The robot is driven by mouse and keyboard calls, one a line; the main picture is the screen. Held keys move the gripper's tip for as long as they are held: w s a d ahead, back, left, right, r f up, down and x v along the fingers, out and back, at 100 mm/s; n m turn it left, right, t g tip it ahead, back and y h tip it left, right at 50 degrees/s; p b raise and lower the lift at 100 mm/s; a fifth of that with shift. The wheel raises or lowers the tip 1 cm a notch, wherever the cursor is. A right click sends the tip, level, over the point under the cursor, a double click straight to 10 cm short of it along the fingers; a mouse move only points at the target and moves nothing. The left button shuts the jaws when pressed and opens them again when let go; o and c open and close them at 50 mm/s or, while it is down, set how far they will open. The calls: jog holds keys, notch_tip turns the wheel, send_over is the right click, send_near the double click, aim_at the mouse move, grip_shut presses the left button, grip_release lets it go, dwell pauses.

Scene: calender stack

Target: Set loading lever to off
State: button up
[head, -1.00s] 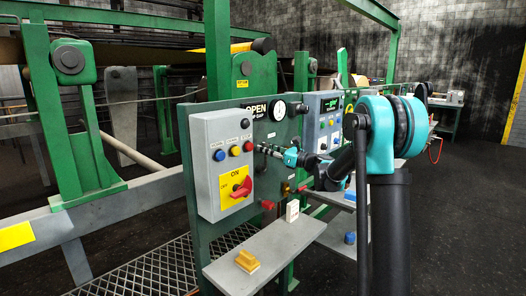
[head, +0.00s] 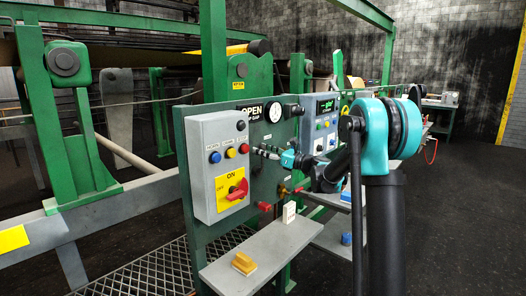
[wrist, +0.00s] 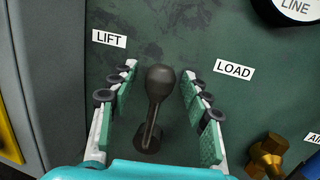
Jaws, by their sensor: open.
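My gripper (wrist: 159,75) is open, one finger on each side of the knob, with visible gaps on both sides. In the head view my gripper (head: 265,151) is at the panel, just right of the grey control box; the lever cannot be made out there.
The grey control box (head: 205,150) carries buttons and a red rotary switch (head: 238,188) on a yellow ON/OFF plate. A gauge (head: 273,113) is above my gripper. A brass fitting (wrist: 266,155) is at the wrist view's lower right. A grey shelf (head: 265,245) juts out below.

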jog(key=v, duration=1.2)
jog(key=s+f+n+g+h, duration=0.4)
jog(key=s+f+n+h, duration=0.4)
jog(key=s+f+n, duration=0.7)
jog(key=s+d+f+n+h, duration=0.4)
jog(key=s+d+f, duration=0.3)
jog(key=s, duration=0.4)
jog(key=s+d+f+n+h, duration=0.4)
jog(key=s+d+f, duration=0.3)
jog(key=s, duration=0.4)
jog(key=shift+s+d+g+h, duration=0.15)
jog(key=shift+d+g+h, duration=0.2)
jog(key=shift+h, duration=0.35)
